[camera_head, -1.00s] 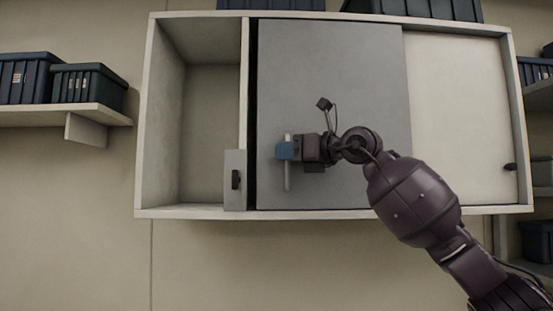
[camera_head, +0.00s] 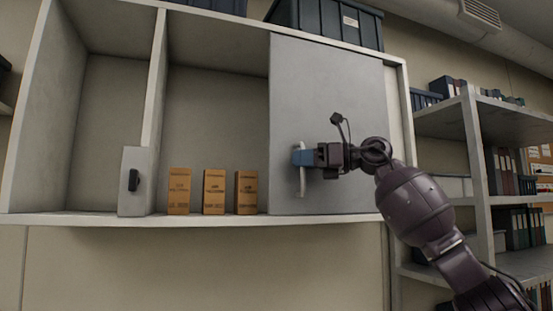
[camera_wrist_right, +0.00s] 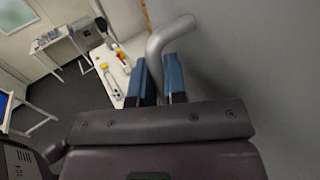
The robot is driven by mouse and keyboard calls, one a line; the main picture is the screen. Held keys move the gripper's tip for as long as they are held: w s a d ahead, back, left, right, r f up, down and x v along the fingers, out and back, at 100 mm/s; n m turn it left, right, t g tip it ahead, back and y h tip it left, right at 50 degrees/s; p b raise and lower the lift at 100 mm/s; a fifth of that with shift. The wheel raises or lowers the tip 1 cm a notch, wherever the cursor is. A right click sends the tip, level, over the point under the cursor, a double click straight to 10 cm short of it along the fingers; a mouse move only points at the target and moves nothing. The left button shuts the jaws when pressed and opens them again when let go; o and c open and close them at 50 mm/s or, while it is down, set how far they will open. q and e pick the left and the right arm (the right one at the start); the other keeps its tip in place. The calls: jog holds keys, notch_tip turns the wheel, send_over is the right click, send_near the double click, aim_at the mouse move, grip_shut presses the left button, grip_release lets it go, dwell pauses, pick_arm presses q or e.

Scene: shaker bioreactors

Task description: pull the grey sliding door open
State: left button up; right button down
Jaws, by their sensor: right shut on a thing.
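The grey sliding door (camera_head: 335,85) covers the right part of the wall cabinet. Its left edge stands well right of the middle divider, so the middle compartment (camera_head: 218,120) is exposed. A vertical bar handle (camera_head: 302,182) is on the door near its left edge. My right gripper (camera_head: 300,157) is shut on this handle. In the right wrist view the blue fingers (camera_wrist_right: 160,82) close around the bent grey handle (camera_wrist_right: 172,36), close to the door face. My left gripper is not in view.
Three orange-brown boxes (camera_head: 214,191) stand in the middle compartment, left of the door. A small grey panel with a black pull (camera_head: 134,180) is at the left compartment. Dark bins (camera_head: 325,20) sit on top. Shelving (camera_head: 480,150) stands at right.

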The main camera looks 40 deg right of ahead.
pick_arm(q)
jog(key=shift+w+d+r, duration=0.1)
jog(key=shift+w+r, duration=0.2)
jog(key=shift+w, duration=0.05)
pick_arm(e)
jog(key=shift+s+d, duration=0.25)
jog(key=shift+d, duration=0.65)
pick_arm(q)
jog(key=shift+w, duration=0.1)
pick_arm(e)
jog(key=c, duration=1.5)
grip_release()
jog(key=shift+o, duration=0.2)
pick_arm(q)
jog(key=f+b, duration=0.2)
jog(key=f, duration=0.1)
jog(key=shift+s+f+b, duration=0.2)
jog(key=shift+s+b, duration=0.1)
jog(key=shift+b, duration=0.1)
pick_arm(e)
jog(key=v, duration=1.1)
